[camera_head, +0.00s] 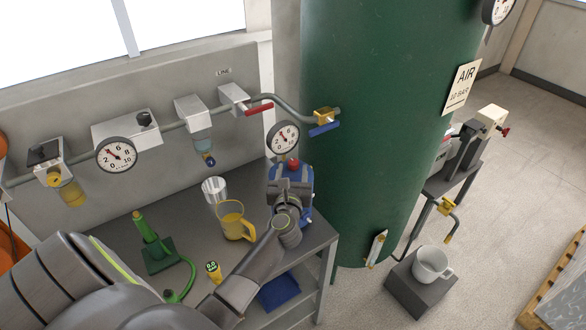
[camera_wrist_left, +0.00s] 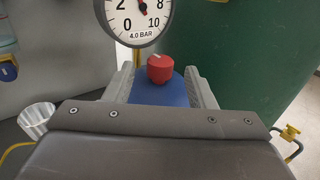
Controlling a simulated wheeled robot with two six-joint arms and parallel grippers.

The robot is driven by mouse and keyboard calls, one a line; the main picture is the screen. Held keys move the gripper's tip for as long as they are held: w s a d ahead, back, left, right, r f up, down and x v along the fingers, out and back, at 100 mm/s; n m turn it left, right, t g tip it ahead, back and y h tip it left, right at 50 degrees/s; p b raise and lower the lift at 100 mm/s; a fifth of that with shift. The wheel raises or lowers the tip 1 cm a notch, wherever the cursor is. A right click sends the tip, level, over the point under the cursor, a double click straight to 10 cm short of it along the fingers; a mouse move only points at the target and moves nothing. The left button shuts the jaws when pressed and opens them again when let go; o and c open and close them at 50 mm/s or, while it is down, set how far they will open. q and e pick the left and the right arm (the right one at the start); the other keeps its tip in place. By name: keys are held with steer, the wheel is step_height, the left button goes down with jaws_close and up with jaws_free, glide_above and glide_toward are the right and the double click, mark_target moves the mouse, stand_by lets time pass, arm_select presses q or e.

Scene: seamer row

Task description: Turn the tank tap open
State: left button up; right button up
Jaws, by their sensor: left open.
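A yellow tap with a blue lever (camera_head: 323,122) sits where the wall pipe enters the green tank (camera_head: 372,100); the lever slants along the pipe's end. A second yellow tap (camera_head: 446,207) is on a bent pipe low beside the tank; it also shows in the wrist view (camera_wrist_left: 290,132). I cannot tell which one the task means. My left gripper (camera_head: 290,178) is open over a blue regulator (camera_wrist_left: 160,92) with a red knob (camera_wrist_left: 160,68). Its fingers stand either side of the blue body, apart from both taps; contact is unclear. My right gripper is not in view.
A gauge (camera_head: 283,138) hangs just behind the regulator. The bench (camera_head: 190,235) holds a yellow jug (camera_head: 236,222), a metal cup (camera_head: 214,190) and a green stand (camera_head: 158,252). A white mug (camera_head: 432,264) stands on a grey block below the low tap.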

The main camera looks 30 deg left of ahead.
arm_select(q)
steer(key=shift+x, duration=1.25)
steer(key=c, duration=1)
steer(key=shift+o, duration=0.2)
